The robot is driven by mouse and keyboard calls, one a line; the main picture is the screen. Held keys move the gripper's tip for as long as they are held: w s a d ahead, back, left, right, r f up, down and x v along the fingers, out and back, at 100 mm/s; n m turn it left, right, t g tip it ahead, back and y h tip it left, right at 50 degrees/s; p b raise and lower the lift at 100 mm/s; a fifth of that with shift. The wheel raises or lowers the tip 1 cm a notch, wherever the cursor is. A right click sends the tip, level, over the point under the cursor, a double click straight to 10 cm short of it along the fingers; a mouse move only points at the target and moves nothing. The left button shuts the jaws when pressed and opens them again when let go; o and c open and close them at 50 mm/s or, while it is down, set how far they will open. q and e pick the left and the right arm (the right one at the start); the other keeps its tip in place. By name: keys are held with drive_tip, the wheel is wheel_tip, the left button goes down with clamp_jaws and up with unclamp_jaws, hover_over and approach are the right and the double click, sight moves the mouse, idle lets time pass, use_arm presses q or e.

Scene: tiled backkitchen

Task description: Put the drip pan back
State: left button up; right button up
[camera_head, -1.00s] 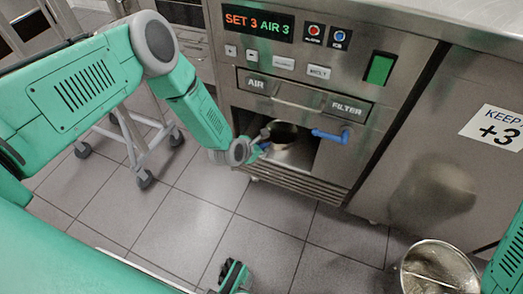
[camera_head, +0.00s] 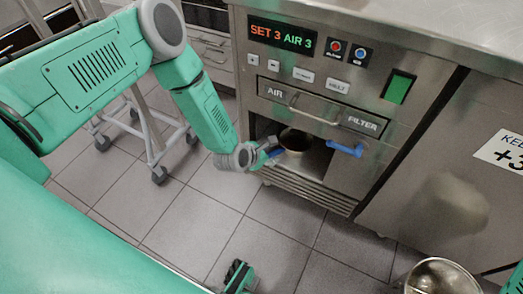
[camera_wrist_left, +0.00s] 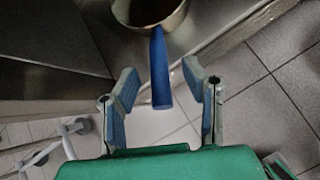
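The drip pan (camera_head: 296,143) is a small round metal pan with a dark inside. It sits in the open low bay of the steel machine. In the left wrist view the pan (camera_wrist_left: 172,22) is at the top, cut by the frame edge, and its blue handle (camera_wrist_left: 160,72) points back toward me. My left gripper (camera_wrist_left: 161,95) is open, with one finger on each side of the handle and visible gaps. In the head view the left gripper (camera_head: 272,154) is at the bay's left front, beside the pan. My right gripper is not visible.
A blue lever (camera_head: 345,149) sticks out at the bay's right side. The air filter drawer (camera_head: 315,107) is shut above the bay. A metal bucket (camera_head: 441,277) stands at the lower right. A wheeled rack (camera_head: 150,140) is at the left.

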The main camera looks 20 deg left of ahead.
use_arm(q)
drive_tip(key=s+d+r+m+g+p, duration=0.1)
drive_tip(key=s+r+m+g, duration=0.1)
drive_tip(key=s+m, duration=0.7)
drive_tip(key=s+r+m+g+p, duration=0.1)
drive_tip(key=s+r+m+g, duration=0.1)
drive_tip(key=s+m, duration=0.6)
drive_tip(key=s+a+r+m+g+y, duration=0.1)
drive_tip(key=s+a+r+m+g, duration=0.1)
drive_tip(key=s+m, duration=0.5)
drive_tip(key=s+a+r+m+g+y, duration=0.1)
drive_tip(key=s+a+r+m+g, duration=0.1)
drive_tip(key=s+a+m, duration=0.3)
drive_tip(key=s+r+m, duration=0.1)
drive_tip(key=s, duration=0.3)
drive_tip(key=shift+m, duration=0.4)
drive_tip(key=shift+a, duration=0.1)
wheel_tip(320, 180, up, 8)
drive_tip(key=p, duration=0.7)
drive_tip(key=shift+r+p, duration=0.15)
drive_tip(key=shift+p, duration=0.25)
drive_tip(key=shift+w, duration=0.15)
